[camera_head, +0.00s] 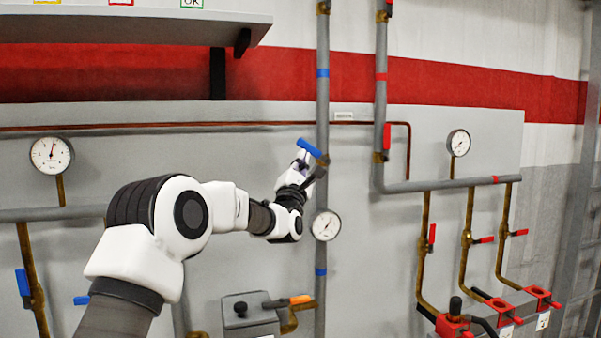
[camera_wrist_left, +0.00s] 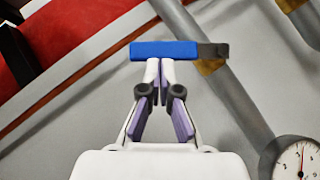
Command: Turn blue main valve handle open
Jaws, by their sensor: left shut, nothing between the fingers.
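The blue main valve handle (camera_head: 309,148) sits on the vertical grey pipe (camera_head: 322,100) in the middle of the head view, sticking out to the upper left of the pipe. In the left wrist view the blue handle (camera_wrist_left: 165,50) lies level, with its dark joint and brass valve body at its right end. My left gripper (camera_head: 302,157) is shut and empty, its fingertips just below the handle. In the left wrist view the closed fingertips (camera_wrist_left: 160,62) meet the handle's lower edge or nearly so; I cannot tell if they touch. My right gripper is in neither view.
A gauge (camera_head: 326,225) sits just below the handle by the pipe. A red-handled valve (camera_head: 387,136) is on the neighbouring pipe to the right. A shelf (camera_head: 130,26) juts out at upper left. A grey box (camera_head: 248,315) and an orange handle (camera_head: 301,299) are below.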

